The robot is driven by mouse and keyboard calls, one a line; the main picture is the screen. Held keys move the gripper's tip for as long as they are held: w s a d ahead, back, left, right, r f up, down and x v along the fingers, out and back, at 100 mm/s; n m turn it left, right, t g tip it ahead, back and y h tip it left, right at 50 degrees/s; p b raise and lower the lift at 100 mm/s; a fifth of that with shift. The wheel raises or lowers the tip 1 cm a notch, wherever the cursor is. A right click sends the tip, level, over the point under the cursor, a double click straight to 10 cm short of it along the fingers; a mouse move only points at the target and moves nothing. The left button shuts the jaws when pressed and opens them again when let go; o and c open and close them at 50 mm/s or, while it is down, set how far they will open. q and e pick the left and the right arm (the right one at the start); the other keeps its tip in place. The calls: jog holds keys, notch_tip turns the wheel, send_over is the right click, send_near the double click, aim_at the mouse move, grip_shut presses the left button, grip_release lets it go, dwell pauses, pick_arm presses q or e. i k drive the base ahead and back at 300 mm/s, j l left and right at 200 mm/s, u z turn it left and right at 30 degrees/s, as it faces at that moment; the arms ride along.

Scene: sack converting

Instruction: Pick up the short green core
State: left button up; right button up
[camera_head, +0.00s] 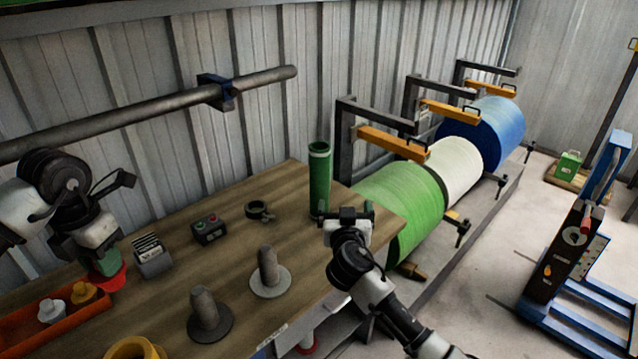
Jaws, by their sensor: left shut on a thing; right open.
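The short green core (106,263) is at the left, in the jaws of my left gripper (98,250), which is shut on it. The core's lower end is by a red round piece (113,279); I cannot tell whether they touch. My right gripper (347,214) is open at the right end of the table. A tall green core (319,185) stands upright just behind it, and the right gripper covers part of its foot; I cannot tell whether they touch.
The wooden table (185,270) holds a card box (152,258), a button box (208,231), a black ring (259,211), two grey pegs on round bases (268,272), a yellow ring (135,349) and an orange tray (28,336). Large rolls (405,203) stand beyond the right end.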

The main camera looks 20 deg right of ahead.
aim_at(320, 152)
jog(key=i+l, duration=0.1)
jog(key=i, duration=0.45)
jog(key=i+l, duration=0.4)
jog(key=i+u, duration=0.05)
